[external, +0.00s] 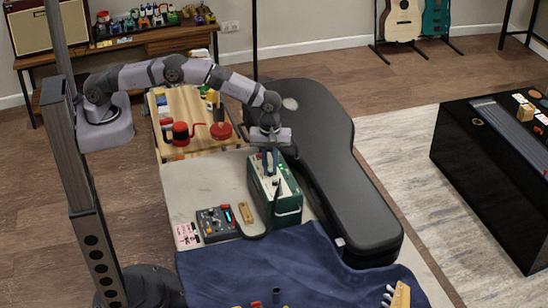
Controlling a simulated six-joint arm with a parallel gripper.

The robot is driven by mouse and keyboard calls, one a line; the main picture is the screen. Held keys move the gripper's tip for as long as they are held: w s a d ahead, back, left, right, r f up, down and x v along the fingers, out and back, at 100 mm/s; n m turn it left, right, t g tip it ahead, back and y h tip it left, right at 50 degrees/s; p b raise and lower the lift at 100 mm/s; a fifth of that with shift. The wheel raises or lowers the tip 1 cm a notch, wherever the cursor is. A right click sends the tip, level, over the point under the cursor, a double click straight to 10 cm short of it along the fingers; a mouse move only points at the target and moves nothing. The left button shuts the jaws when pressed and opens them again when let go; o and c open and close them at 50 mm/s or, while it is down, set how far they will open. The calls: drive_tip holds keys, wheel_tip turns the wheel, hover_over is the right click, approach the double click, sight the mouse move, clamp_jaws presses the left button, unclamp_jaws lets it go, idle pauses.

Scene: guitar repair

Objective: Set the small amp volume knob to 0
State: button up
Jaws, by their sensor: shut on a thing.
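The small amp (281,212) is a dark green box with a light top panel, standing on the workbench near the middle of the external view. My gripper (270,164) points down at the far end of the amp's top panel. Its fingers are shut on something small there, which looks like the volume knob. The fingers hide the knob, so its setting cannot be read. A dark upright part stands on the panel just in front of the fingers. A handle shows at the amp's near end.
A black guitar case (335,165) lies right beside the amp. A pedal-like device (216,223) and a small tan block (246,212) sit to its left. A blue cloth (300,268) covers the bench front. A wooden board (160,135) with red items is behind left.

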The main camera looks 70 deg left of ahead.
drive_tip(key=n, duration=1)
drive_tip(key=o, duration=0.5)
drive_tip(key=m, duration=0.5)
drive_tip(key=shift+m, duration=0.3)
drive_tip(key=m, duration=0.6)
